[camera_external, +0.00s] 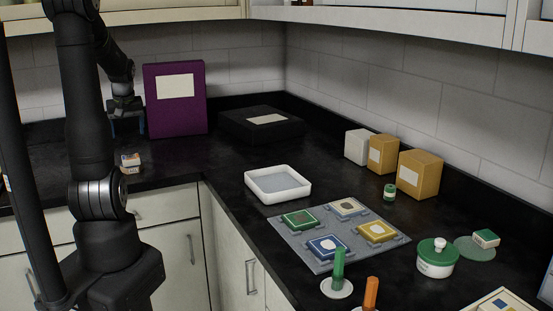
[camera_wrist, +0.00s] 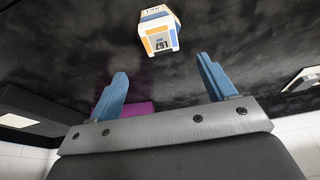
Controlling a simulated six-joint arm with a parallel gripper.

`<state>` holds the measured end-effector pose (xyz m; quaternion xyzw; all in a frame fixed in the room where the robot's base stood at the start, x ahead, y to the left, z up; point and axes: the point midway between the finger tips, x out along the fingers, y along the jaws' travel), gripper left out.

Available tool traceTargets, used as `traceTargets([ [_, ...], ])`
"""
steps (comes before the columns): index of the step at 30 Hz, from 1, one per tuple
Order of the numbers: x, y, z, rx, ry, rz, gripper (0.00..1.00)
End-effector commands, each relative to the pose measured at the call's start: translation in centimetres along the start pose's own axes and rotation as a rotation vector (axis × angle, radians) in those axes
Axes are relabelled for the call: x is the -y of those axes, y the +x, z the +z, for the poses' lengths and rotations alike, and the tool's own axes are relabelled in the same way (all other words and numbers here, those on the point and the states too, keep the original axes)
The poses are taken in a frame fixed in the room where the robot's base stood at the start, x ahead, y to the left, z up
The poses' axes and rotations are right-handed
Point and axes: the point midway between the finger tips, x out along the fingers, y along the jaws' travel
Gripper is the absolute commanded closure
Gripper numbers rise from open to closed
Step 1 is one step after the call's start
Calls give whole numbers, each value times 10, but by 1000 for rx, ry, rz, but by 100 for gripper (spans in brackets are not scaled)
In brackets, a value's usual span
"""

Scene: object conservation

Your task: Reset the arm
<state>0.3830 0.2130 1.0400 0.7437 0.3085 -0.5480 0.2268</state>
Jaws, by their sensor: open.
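My gripper (camera_wrist: 162,90) shows in the wrist view with its two blue fingers spread wide and nothing between them. In the external view my gripper (camera_external: 127,124) hangs above the left part of the black counter, in front of the purple box. A small white box with orange and blue marks (camera_wrist: 159,32) lies on the counter ahead of the fingertips, apart from them. The same small box shows in the external view (camera_external: 131,160), below and close to my gripper.
A purple box (camera_external: 176,117) and a flat black box (camera_external: 261,128) stand at the back. A white tray (camera_external: 278,198), a grey board (camera_external: 301,255) with several coloured tiles, brown boxes (camera_external: 419,175) and a green-lidded jar (camera_external: 436,264) occupy the right counter. Black counter (camera_external: 188,166) is bare left of the corner.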

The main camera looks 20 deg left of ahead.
Motion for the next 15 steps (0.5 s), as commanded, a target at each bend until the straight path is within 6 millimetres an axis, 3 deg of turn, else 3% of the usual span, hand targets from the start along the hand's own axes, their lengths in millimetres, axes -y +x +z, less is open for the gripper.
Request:
traceTargets([
  [6,0,-18,0,-1,0,0,24],
  [15,0,-19,0,0,0,0,24],
])
